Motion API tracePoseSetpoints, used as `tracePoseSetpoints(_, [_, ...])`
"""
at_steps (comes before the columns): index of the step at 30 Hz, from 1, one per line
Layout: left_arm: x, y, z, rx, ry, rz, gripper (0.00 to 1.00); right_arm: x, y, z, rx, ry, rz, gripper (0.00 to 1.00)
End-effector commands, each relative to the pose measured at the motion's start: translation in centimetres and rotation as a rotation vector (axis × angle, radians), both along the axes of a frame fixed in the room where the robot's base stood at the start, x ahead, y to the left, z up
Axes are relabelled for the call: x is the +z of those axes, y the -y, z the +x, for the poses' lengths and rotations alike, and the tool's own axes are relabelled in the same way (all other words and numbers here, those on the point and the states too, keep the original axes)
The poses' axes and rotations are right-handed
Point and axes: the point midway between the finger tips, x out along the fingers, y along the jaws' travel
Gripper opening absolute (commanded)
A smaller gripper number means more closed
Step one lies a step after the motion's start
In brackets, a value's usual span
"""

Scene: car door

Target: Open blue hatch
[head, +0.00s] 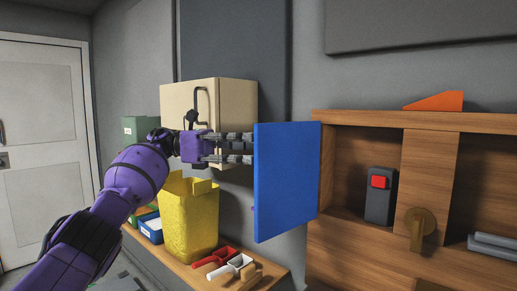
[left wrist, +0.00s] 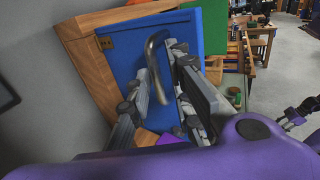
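The blue hatch (head: 286,180) stands swung out from the wooden cabinet (head: 375,119), with the compartment behind it exposed. In the left wrist view the hatch (left wrist: 125,68) shows its face with a curved metal handle (left wrist: 157,68). My left gripper (head: 250,147) is at the hatch's left side in the head view, its fingertips partly hidden by the panel. Its two fingers are apart, with the handle between them; whether they touch it is unclear.
A yellow bin (head: 190,225) and red and white scoops (head: 232,265) sit on a lower wooden surface. A beige wall box (head: 236,105) is behind my left gripper.

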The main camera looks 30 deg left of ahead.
Motion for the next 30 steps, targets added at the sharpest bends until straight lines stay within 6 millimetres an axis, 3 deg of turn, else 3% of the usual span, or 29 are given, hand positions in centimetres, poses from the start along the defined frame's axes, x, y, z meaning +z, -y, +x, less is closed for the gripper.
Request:
tracePoseSetpoints(3, [0.1, -1.7, -0.5, 0.001, 0.002, -0.001, 0.18, 0.0, 0.0, -0.1, -0.001, -0.001, 0.001, 0.40])
tracePoseSetpoints(8, [0.1, -2.9, -0.9, -0.002, 0.003, 0.001, 0.18, 0.0, 0.0, -0.1, -0.001, -0.002, 0.001, 0.40])
tracePoseSetpoints(30, [0.1, -3.1, -1.0, -0.004, 0.004, 0.002, 0.18, 0.0, 0.0, -0.1, 0.001, -0.003, -0.001, 0.40])
